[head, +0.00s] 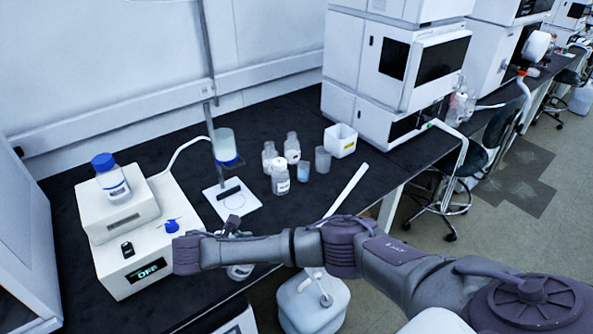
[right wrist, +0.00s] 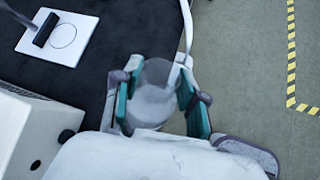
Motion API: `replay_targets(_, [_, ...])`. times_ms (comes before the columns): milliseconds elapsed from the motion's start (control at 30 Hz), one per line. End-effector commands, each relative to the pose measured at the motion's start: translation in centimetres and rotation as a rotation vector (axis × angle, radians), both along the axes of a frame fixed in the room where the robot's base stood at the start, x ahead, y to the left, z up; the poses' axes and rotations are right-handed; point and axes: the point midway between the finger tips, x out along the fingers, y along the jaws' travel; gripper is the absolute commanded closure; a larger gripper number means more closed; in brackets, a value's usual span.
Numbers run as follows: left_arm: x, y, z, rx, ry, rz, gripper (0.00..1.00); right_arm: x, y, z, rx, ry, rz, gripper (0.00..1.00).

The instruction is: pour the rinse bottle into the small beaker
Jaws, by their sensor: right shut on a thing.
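My right gripper (right wrist: 158,100) is shut on a clear vessel (right wrist: 153,101), one finger on each side. In the head view, part of this vessel (head: 240,271) shows below my right wrist, near the bench's front edge. The arm hides the rest, and I cannot tell whether it is the rinse bottle. On the bench stand a small beaker with bluish liquid (head: 303,171) and a larger clear beaker (head: 323,160). Several labelled clear bottles stand beside them, one in front (head: 280,178) and one behind (head: 292,148). My left gripper is not in view.
A stand with a white base (head: 231,198) holds a clear vessel (head: 224,147) on its rod. A white instrument (head: 119,250) with a blue-capped bottle (head: 109,178) is at left. A white open box (head: 340,140) is behind the beakers. A white jug (head: 311,308) is below the bench edge.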

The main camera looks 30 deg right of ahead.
Motion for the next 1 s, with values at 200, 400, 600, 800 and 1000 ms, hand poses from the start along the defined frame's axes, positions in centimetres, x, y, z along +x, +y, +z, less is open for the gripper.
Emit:
replay_targets(200, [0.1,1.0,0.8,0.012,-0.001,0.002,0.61,5.4,-7.5,2.6,-0.175,0.016,0.582,1.00])
replay_targets(400, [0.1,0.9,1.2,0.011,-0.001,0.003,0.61,8.3,-14.0,5.4,-0.317,-0.033,0.964,1.00])
replay_targets(600, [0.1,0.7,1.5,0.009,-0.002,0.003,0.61,9.3,-18.9,7.6,-0.410,-0.087,1.154,1.00])
replay_targets(800, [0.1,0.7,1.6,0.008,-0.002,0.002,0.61,9.5,-20.6,8.5,-0.446,-0.112,1.216,1.00])
replay_targets(1000, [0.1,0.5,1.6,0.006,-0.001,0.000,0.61,9.5,-20.6,8.5,-0.447,-0.113,1.217,1.00])
